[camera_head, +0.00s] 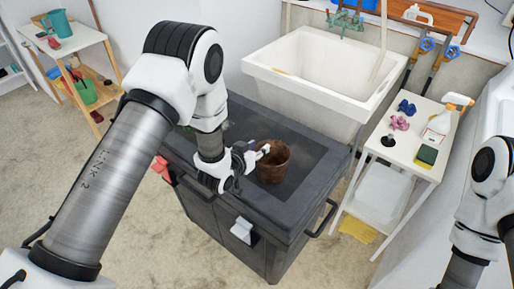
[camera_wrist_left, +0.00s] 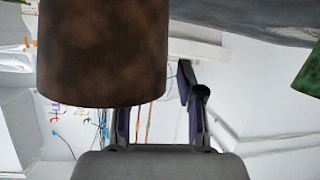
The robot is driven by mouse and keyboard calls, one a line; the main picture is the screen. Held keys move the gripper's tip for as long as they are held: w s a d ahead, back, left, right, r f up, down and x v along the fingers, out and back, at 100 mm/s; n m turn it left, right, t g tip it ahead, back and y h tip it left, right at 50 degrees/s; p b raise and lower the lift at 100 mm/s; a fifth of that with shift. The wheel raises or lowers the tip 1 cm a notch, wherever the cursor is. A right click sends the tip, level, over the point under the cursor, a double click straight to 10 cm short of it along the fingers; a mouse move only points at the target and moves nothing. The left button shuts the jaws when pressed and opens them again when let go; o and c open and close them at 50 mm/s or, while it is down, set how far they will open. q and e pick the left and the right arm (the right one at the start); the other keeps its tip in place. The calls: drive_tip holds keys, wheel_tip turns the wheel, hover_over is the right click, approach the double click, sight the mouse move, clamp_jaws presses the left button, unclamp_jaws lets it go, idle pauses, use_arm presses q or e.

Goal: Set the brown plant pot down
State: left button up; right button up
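The brown plant pot (camera_head: 273,165) is upright over the dark top of a grey chest (camera_head: 303,208); it looks to be standing on it, though its base contact is hard to make out. My left gripper (camera_head: 262,150) is at the pot's rim, on its left side. In the left wrist view the pot (camera_wrist_left: 103,55) fills the upper left. One finger of my left gripper passes out of sight behind the pot, and the other (camera_wrist_left: 186,82) stands apart from the pot's edge with a narrow gap. My right arm shows at the right edge; its gripper is out of view.
A white sink (camera_head: 325,75) stands behind the chest. A white side table (camera_head: 410,150) to the right holds a spray bottle (camera_head: 440,122), a sponge (camera_head: 427,155) and small items. A shelf (camera_head: 75,45) stands at the far left. The chest top around the pot is clear.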

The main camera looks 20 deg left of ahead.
use_arm(q)
drive_tip(key=shift+r, duration=0.3)
drive_tip(key=shift+s+a, duration=0.1)
drive_tip(key=shift+s, duration=0.3)
drive_tip(key=b+v, duration=0.2)
drive_tip(key=v, duration=0.9)
drive_tip(key=s+a+f+g+y, duration=0.2)
drive_tip(key=s+f+g, duration=0.5)
drive_tip(key=s+f, duration=0.7)
drive_tip(key=s+a+f+n+g, duration=0.1)
drive_tip(key=s+f+g, duration=0.5)
drive_tip(key=s+f, duration=0.3)
drive_tip(key=s, duration=0.4)
drive_tip(key=shift+f+y, duration=0.4)
drive_tip(key=shift+w+a, duration=0.1)
